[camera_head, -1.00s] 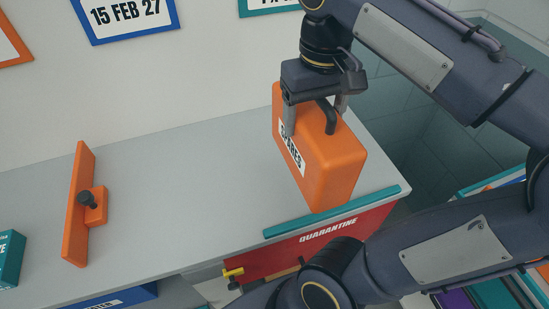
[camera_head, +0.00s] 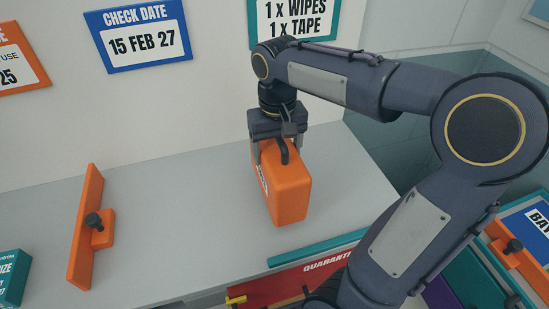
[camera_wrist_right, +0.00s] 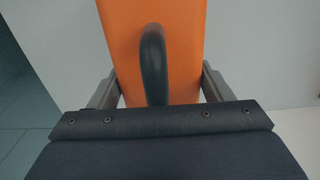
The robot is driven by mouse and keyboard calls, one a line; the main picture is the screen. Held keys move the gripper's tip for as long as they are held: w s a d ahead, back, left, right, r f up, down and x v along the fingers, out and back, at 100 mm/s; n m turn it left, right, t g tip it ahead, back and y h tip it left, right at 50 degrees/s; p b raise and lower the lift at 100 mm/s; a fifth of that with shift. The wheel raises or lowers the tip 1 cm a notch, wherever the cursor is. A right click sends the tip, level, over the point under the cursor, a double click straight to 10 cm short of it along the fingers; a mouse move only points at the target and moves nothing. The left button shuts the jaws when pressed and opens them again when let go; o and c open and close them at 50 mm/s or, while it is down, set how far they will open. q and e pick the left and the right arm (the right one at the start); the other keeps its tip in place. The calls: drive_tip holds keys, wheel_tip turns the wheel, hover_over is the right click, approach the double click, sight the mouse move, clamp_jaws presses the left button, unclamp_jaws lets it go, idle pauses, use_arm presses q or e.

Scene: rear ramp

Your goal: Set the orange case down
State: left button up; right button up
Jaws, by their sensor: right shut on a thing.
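The orange case (camera_head: 289,198) is upright over the grey counter (camera_head: 185,210), with its dark handle (camera_head: 284,150) on top. A white label shows partly on its left face. My right gripper (camera_head: 273,150) comes from above and is shut on the case near the handle. In the right wrist view the orange case (camera_wrist_right: 180,60) lies between the two fingers, with the dark curved handle (camera_wrist_right: 153,65) in the middle. I cannot tell whether the case's underside touches the counter. My left gripper is not in view.
An orange upright panel with a dark knob (camera_head: 85,230) stands on the counter at left. A teal box (camera_head: 12,278) is at the far left. A teal strip (camera_head: 315,247) runs along the front edge above a red quarantine front (camera_head: 290,285). Bare counter lies between panel and case.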

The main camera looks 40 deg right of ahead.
drive_tip(key=f, duration=0.2)
drive_tip(key=w+f, duration=0.1)
drive_tip(key=f, duration=0.1)
drive_tip(key=shift+f, duration=0.2)
drive_tip(key=o, duration=2)
wheel_tip(320, 180, up, 12)
drive_tip(key=shift+r+p, duration=0.2)
drive_tip(key=shift+p, duration=0.15)
drive_tip(key=shift+s, duration=0.1)
